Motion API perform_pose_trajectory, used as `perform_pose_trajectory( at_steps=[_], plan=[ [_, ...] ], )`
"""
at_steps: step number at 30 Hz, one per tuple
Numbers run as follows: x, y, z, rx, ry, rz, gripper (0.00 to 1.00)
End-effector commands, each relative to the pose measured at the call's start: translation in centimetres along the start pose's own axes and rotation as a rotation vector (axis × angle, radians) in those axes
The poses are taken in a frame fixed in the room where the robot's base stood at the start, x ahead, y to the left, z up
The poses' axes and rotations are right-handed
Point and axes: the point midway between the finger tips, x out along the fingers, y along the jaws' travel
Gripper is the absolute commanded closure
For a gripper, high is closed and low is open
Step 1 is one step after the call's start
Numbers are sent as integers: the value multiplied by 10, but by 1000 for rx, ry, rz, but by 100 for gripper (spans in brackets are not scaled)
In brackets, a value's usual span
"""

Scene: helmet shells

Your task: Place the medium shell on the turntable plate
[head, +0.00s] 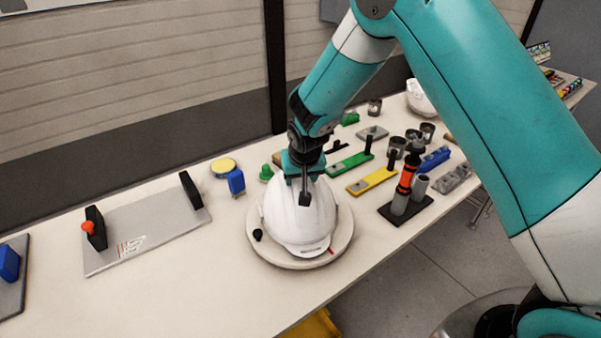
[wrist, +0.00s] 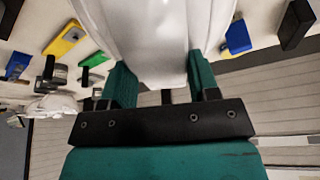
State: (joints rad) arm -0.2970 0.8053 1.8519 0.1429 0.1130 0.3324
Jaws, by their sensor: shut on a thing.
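A white helmet shell (head: 292,222) is over the round pale turntable plate (head: 262,246) on the bench. My gripper (head: 304,185) is at the top of this shell, pointing down. In the wrist view my gripper's teal fingers (wrist: 160,88) stand on both sides of the white shell (wrist: 158,45) and are shut on it. The shell looks upright, and its lower rim appears at or just above the plate; I cannot tell whether it touches. Another white shell (head: 420,98) stands at the far end of the bench.
A grey plate fixture with black uprights (head: 148,232) lies left of the turntable. A black-and-orange tool in a stand (head: 405,185) is at the right. Bare bench top (head: 190,290) is at the front left.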

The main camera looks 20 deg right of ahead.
Motion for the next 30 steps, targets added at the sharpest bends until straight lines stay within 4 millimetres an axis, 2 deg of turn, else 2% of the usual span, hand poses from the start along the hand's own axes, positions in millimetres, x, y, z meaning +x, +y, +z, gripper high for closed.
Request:
perform_pose_trajectory(
  at_steps=[9,10,12,13,23,26,30],
  plan=[
    [3,0,1,1,2,-1,78],
    [2,0,1,0,1,0,38],
    [2,0,1,0,0,0,22],
    [2,0,1,0,0,0,19],
    [-3,0,-1,0,1,-1,19],
    [-14,-1,-1,0,3,-2,19],
    [-42,-1,-1,1,5,-3,19]
  ],
)
